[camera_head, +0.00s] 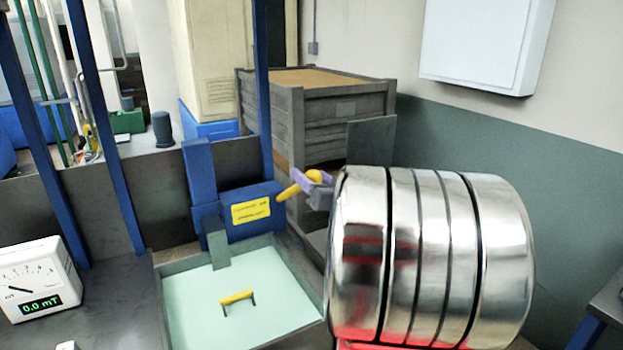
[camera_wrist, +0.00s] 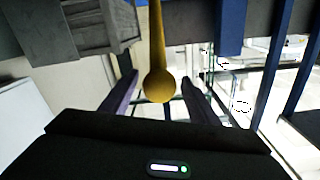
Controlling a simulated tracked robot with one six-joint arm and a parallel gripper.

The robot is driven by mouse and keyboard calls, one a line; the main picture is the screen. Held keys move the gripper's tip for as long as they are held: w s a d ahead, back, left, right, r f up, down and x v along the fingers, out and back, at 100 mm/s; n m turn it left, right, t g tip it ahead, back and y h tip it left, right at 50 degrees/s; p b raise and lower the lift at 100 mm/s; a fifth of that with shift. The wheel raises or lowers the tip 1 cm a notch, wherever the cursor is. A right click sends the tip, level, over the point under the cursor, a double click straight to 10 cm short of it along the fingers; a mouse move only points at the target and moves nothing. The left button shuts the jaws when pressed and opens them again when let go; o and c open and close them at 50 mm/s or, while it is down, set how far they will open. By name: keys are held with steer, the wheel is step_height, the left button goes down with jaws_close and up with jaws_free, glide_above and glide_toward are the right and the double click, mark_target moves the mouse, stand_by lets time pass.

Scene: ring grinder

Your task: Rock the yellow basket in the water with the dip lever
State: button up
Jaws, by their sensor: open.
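The yellow dip lever (camera_head: 291,191) sticks out by the blue housing with a yellow label. In the wrist view its rod and round knob (camera_wrist: 159,84) show between my fingers, with space visible on both sides. My gripper (camera_head: 318,181) has purple fingers and is open around the lever's knob end; its fingers also show in the wrist view (camera_wrist: 158,92). The pale green water fills a square tank (camera_head: 158,300). A yellow handle (camera_head: 237,297) on dark legs shows in the water; the rest of the basket cannot be made out.
A large shiny ringed metal cylinder (camera_head: 430,258) fills the right foreground and hides most of my arm. A white meter (camera_head: 38,280) reading 0.0 mT stands at left. A grey crate (camera_head: 345,100) stands behind the lever. Blue posts (camera_head: 104,125) rise at left.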

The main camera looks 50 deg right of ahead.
steer(key=shift+c, duration=0.5)
jaws_close()
steer(key=shift+w+a, duration=0.1)
